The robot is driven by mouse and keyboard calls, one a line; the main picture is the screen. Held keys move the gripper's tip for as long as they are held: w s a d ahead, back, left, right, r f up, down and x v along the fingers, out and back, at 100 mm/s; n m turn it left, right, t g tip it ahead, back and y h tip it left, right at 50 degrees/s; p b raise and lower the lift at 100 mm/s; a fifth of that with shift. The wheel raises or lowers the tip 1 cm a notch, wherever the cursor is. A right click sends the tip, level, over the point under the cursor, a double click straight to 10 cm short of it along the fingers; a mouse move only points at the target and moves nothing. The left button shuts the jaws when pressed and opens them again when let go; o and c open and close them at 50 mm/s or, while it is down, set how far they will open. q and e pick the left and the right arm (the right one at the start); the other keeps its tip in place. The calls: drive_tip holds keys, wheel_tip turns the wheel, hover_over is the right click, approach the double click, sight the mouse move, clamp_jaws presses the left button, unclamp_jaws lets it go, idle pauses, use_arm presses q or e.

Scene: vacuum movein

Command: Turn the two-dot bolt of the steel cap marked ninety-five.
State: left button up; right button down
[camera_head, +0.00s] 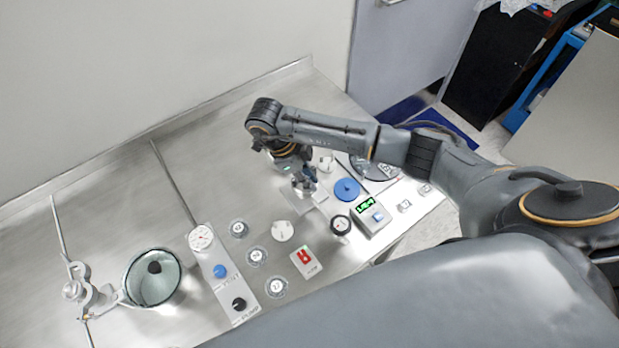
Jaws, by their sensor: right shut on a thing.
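My right gripper (308,187) points down over the steel worktop, at a pale steel plate (318,197). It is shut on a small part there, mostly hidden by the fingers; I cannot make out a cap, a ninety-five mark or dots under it. A pale round cap with a raised middle (326,164) sits just behind the gripper. Another pale disc (282,230) lies in front of it. My left gripper is not in view.
A gauge panel (222,275) and a glass vessel (153,278) stand left. The back-left worktop (110,195) is mostly bare.

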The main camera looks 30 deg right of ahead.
drive_tip(key=m+b, duration=0.1)
drive_tip(key=m, duration=0.1)
drive_tip(key=m+g+y+b, duration=0.1)
drive_tip(key=m, duration=0.1)
drive_tip(key=shift+d+f, duration=0.15)
drive_tip(key=m, duration=0.2)
drive_tip(key=m+y+b, duration=0.1)
drive_tip(key=m, duration=0.1)
drive_tip(key=shift+d+m+g+y, duration=0.1)
drive_tip(key=shift+m+g+y, duration=0.2)
drive_tip(key=shift+g, duration=0.1)
drive_tip(key=m+y, duration=0.1)
drive_tip(key=m, duration=0.3)
drive_tip(key=shift+m+y, duration=0.3)
drive_tip(key=shift+y, duration=0.1)
drive_tip(key=shift+m+y, duration=0.8)
drive_tip(key=shift+m, duration=1.3)
drive_tip(key=c, duration=1.6)
unclamp_jaws()
drive_tip(key=shift+c, duration=0.2)
drive_tip(key=shift+r+t, duration=0.2)
drive_tip(key=shift+t, duration=0.1)
